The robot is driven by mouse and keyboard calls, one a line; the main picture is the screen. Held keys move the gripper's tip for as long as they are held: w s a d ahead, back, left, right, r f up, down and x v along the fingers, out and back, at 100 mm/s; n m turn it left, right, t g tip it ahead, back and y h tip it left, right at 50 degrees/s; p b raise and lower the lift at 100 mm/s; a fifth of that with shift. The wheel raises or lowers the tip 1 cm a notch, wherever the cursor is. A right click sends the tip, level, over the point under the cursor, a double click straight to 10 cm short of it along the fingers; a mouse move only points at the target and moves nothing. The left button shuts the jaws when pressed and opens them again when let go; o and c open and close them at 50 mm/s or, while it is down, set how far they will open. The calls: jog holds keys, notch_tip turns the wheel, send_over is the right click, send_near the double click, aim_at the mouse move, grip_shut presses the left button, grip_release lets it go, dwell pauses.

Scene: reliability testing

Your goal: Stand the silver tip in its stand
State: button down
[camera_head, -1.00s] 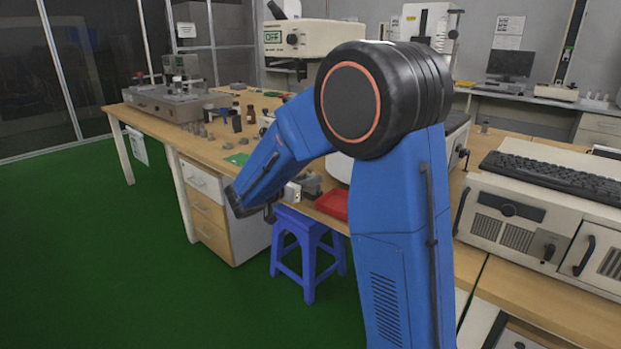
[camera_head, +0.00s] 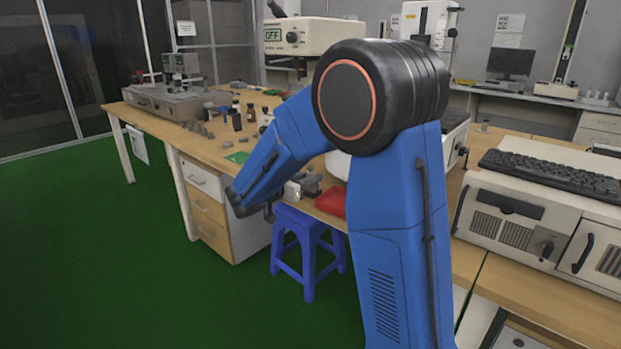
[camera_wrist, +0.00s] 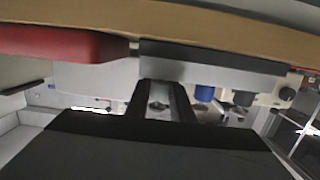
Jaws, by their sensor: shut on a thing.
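My gripper (camera_wrist: 158,108) shows in the wrist view as dark fingers close around a small silver piece (camera_wrist: 158,92), which looks like the silver tip. Its outline is dim and partly covered by the fingers. In the head view my blue arm reaches down to the bench's front edge, and the fingers and the tip cannot be made out there. A grey metal block (camera_head: 311,184) sits at that edge, close to the end of my arm. I cannot tell whether it is the tip's stand, and no stand can be clearly picked out.
A red tray (camera_head: 332,201) lies right of the grey block; red also shows in the wrist view (camera_wrist: 62,44). Several small grey and dark items stand farther along the wooden bench (camera_head: 172,137). A blue stool (camera_head: 305,240) stands below the front edge. The green floor at left is clear.

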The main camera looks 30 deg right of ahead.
jog(key=c, duration=1.6)
grip_release()
jog(key=shift+s+f, duration=0.1)
jog(key=shift+f, duration=0.55)
jog(key=shift+o, duration=0.6)
jog(key=shift+a, duration=0.35)
jog(key=v, duration=0.5)
jog(key=r+v, duration=0.1)
jog(key=v, duration=1)
jog(key=shift+s+a+r, duration=0.15)
jog(key=shift+a+r, duration=0.1)
jog(key=s+d+f+n+g+y, duration=0.25)
jog(key=s+d, duration=0.25)
jog(key=s, duration=0.3)
jog(key=s+d+f+n+g+y, duration=0.1)
jog(key=s+d+n+g+y, duration=0.1)
jog(key=s+d+y, duration=0.5)
jog(key=shift+s+a+f+n+t+y, duration=0.55)
jog(key=shift+s+a+n+y, duration=0.75)
jog(key=shift+s, duration=1.65)
jog(key=shift+s+a+f+n+t+y, duration=0.6)
jog(key=shift+s+a+n, duration=0.45)
jog(key=shift+s+n, duration=1.3)
jog(key=shift+s+a+f+n+t+y, duration=0.4)
jog(key=shift+s+a+f+n+y, duration=0.5)
jog(key=shift+s, duration=2.6)
jog(key=shift+a+r, duration=0.2)
jog(key=shift+a, duration=0.05)
